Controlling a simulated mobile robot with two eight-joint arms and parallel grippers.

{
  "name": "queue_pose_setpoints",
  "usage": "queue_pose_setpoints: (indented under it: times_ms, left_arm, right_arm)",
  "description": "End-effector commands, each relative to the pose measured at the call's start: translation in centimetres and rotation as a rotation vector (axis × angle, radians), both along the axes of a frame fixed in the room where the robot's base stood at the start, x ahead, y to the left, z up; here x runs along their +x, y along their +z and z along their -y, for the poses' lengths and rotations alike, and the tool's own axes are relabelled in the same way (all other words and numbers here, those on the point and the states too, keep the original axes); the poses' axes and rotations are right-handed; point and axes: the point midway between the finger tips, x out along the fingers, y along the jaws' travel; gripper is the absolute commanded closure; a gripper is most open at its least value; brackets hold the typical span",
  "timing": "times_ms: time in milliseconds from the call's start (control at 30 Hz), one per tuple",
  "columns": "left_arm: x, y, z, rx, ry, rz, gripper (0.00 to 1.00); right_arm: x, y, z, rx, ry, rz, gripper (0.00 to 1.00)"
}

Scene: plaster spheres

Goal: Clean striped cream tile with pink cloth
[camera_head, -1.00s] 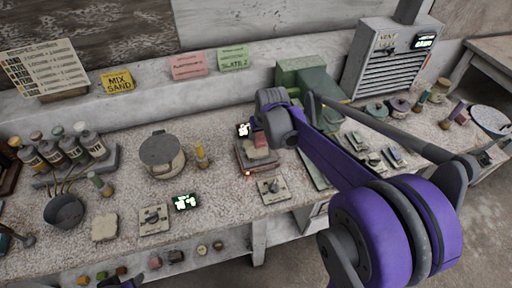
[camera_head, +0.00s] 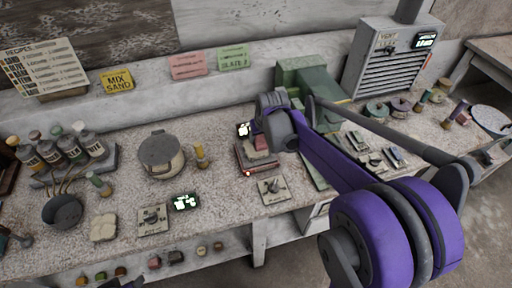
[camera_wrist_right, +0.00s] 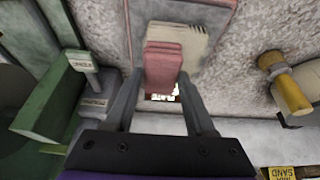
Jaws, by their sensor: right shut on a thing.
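The pink cloth (camera_wrist_right: 163,68) is a folded block between the two fingers of my right gripper (camera_wrist_right: 165,100) in the wrist view. The gripper is shut on it. A cream tile with stripes (camera_wrist_right: 196,38) lies just beyond and partly under the cloth; whether they touch is hard to tell. In the head view the cloth (camera_head: 261,144) is over a reddish plate-like station (camera_head: 243,160), below my right gripper (camera_head: 259,133), and the tile is mostly hidden there. My left gripper is not in view.
A lidded pot (camera_head: 161,154) and a yellow-topped bottle (camera_head: 200,156) stand left of the station. A dial plate (camera_head: 272,190) is in front of it. A green machine (camera_head: 303,80) stands behind. A pale, lobed piece (camera_head: 103,228) lies at the bench's left front.

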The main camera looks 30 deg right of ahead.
Motion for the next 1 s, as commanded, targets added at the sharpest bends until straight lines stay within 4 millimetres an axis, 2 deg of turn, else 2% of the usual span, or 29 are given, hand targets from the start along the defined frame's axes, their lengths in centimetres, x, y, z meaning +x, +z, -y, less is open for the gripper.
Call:
queue_pose_setpoints:
  times_ms: [433,1000]
  left_arm:
    - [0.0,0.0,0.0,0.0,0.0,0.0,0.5]
    - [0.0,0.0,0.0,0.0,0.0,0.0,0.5]
  right_arm:
    - [-1.8,-0.1,-0.4,0.0,0.0,0.0,0.9]
    - [0.7,0.0,0.2,0.0,0.0,0.0,0.9]
